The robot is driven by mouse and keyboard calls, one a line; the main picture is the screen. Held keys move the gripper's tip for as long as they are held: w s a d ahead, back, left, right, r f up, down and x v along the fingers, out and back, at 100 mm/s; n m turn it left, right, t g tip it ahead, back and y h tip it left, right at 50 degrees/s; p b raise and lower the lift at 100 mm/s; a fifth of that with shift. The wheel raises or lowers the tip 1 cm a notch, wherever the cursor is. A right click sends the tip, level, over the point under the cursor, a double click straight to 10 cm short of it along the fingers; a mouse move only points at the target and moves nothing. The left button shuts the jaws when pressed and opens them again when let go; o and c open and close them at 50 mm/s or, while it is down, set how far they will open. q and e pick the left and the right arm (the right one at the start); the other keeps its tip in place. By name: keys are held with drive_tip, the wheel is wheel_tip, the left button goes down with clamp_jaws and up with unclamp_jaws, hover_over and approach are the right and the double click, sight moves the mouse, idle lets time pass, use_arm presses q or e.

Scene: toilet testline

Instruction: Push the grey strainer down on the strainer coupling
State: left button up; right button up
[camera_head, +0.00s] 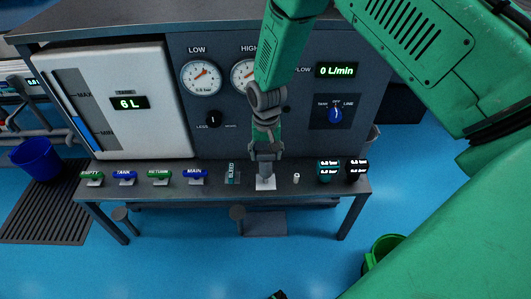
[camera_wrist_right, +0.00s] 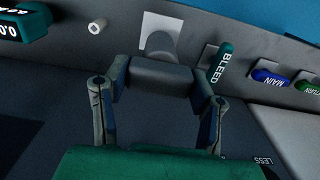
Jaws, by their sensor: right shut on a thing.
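My right gripper (camera_head: 265,158) points down at the front of the bench. In the right wrist view my right gripper (camera_wrist_right: 160,88) is shut on a grey block-like piece (camera_wrist_right: 160,75), which I take for the grey strainer. A rounded grey part (camera_wrist_right: 161,44) shows just beyond it, over a white square plate (camera_wrist_right: 159,20). In the head view a grey body (camera_head: 266,180) stands under the fingers on the plate (camera_head: 270,187). The coupling is not clearly visible beneath it, and I cannot tell how deep the strainer sits. My left gripper is not in view.
A BLEED handle (camera_head: 232,173) stands close left of the gripper, with blue and green valve handles (camera_head: 160,175) farther left. A small white stub (camera_head: 296,178) and the pressure readouts (camera_head: 328,171) are to the right. The gauge panel (camera_head: 310,110) rises behind.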

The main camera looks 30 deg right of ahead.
sight(266, 160)
drive_tip(key=shift+f+b, duration=0.45)
drive_tip(key=shift+f, duration=1.15)
idle(0.7)
drive_tip(key=o, duration=1.3)
drive_tip(key=shift+r, duration=0.1)
drive_tip(key=shift+r, duration=0.35)
wheel_tip(266, 160, up, 11)
